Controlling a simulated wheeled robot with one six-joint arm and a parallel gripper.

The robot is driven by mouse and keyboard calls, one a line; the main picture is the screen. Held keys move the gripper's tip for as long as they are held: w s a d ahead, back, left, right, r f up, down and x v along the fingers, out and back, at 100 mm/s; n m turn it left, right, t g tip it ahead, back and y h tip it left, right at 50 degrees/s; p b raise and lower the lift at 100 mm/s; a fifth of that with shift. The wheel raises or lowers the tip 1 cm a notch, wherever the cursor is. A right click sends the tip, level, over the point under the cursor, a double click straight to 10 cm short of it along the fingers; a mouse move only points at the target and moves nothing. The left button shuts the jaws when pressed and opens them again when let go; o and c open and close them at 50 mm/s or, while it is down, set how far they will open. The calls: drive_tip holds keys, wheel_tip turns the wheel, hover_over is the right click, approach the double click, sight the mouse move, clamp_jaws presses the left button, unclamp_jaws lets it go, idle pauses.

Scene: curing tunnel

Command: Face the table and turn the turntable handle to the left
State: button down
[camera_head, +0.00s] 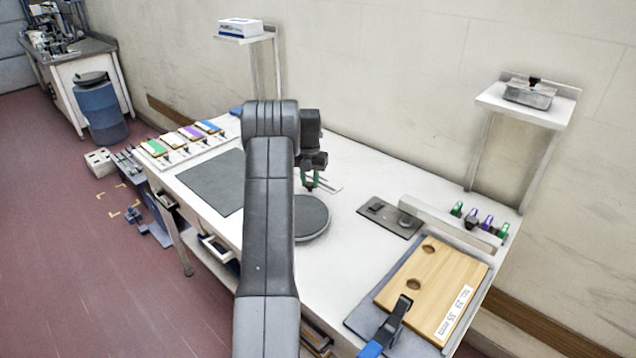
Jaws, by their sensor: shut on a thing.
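The turntable (313,217) is a round dark grey disc on the white table (345,262), and my arm hides its left part. My gripper (310,184) is at the turntable's far edge, pointing down, with green at its fingers. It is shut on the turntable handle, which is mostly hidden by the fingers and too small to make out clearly. A thin light strip shows on the table just right of the fingers.
A dark mat (212,182) and a rack of coloured-top pieces (183,143) lie left. A dark plate (391,217), a wooden board (433,283) with a clamp (396,322), and a rail (450,225) stand right. Wall shelves (527,105) rise behind.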

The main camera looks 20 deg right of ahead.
drive_tip(key=shift+w+a+n, duration=0.5)
drive_tip(key=shift+a+n, duration=0.4)
drive_tip(key=c, duration=1.1)
unclamp_jaws()
drive_tip(key=shift+c, duration=0.2)
drive_tip(key=shift+r, duration=0.1)
wheel_tip(320, 180, up, 14)
drive_tip(key=b, duration=0.1)
drive_tip(key=shift+f, duration=0.2)
